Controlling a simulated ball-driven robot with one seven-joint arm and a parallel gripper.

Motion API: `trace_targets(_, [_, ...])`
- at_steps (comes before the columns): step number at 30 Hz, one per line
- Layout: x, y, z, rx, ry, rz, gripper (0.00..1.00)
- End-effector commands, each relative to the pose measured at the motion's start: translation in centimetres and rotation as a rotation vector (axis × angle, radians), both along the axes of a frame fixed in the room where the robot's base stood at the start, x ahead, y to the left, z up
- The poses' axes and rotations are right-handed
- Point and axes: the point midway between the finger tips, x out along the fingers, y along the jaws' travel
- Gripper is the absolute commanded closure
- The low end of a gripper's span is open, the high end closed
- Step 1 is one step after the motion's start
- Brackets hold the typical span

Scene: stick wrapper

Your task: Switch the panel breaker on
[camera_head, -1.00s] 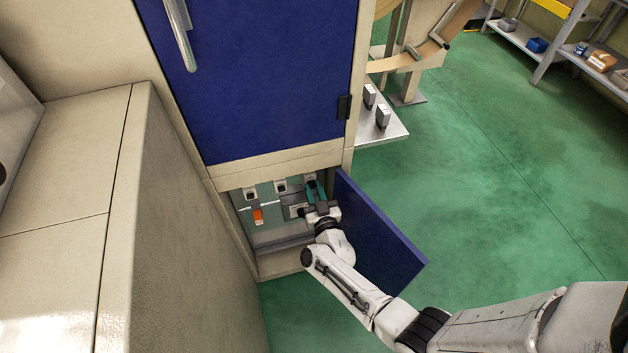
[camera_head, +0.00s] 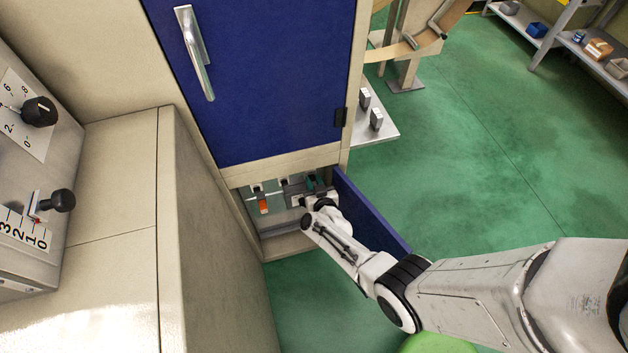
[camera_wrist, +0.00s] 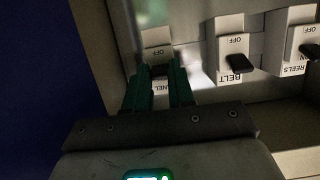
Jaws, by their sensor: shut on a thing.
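The panel breaker (camera_wrist: 157,53) is a pale switch block with a dark lever in the wrist view. I cannot tell the lever's exact position. In the head view my gripper (camera_head: 316,186) is inside the low cabinet compartment (camera_head: 290,244), at the right end of the breaker row, partly hidden by my wrist.
The belt breaker (camera_wrist: 230,47) and reels breaker (camera_wrist: 301,40) stand beside it. An orange part (camera_head: 263,206) hangs at left in the compartment. The small blue door (camera_head: 372,213) stands open, close right of my arm. Green floor is clear at right.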

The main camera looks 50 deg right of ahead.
Motion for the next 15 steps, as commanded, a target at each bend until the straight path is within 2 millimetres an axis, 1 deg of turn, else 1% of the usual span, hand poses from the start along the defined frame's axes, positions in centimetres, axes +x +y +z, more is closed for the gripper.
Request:
trace_targets(10, [0.06,0.04,-0.02,0.001,0.000,0.002,1.00])
trace_targets(11, [0.06,0.04,-0.02,0.001,0.000,0.002,0.74])
trace_targets(15, [0.06,0.03,-0.01,0.001,0.001,0.001,0.60])
